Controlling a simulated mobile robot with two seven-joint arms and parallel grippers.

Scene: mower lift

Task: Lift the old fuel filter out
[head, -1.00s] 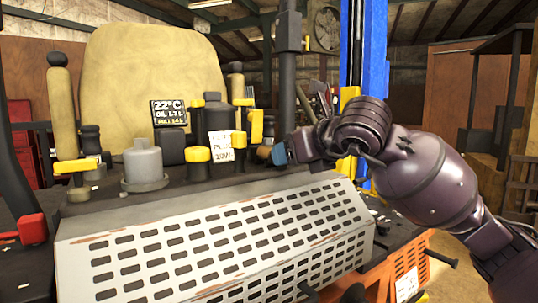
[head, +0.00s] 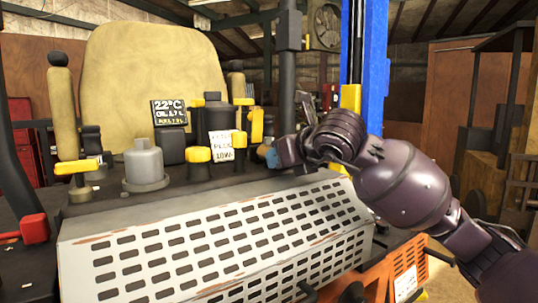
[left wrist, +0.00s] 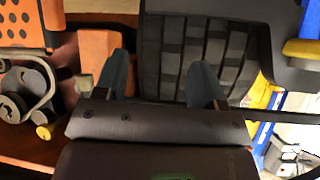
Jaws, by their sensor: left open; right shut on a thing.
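My right gripper (head: 270,156) is in the middle of the head view, at the back right edge of the slotted grey panel. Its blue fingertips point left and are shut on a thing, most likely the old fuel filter. That thing is mostly hidden by the fingers, and I cannot tell whether it is clear of its seat. My left gripper (left wrist: 160,78) is open and empty in the left wrist view, its two blue fingers apart in front of a black treaded surface. It is not in the head view.
The slotted panel (head: 215,245) slopes across the front. A grey capped cylinder (head: 144,165), yellow-topped fittings (head: 198,155) and a small white sign (head: 221,146) stand left of my right gripper. A blue lift post (head: 375,65) rises behind it. An orange block (left wrist: 97,58) is beside my left gripper.

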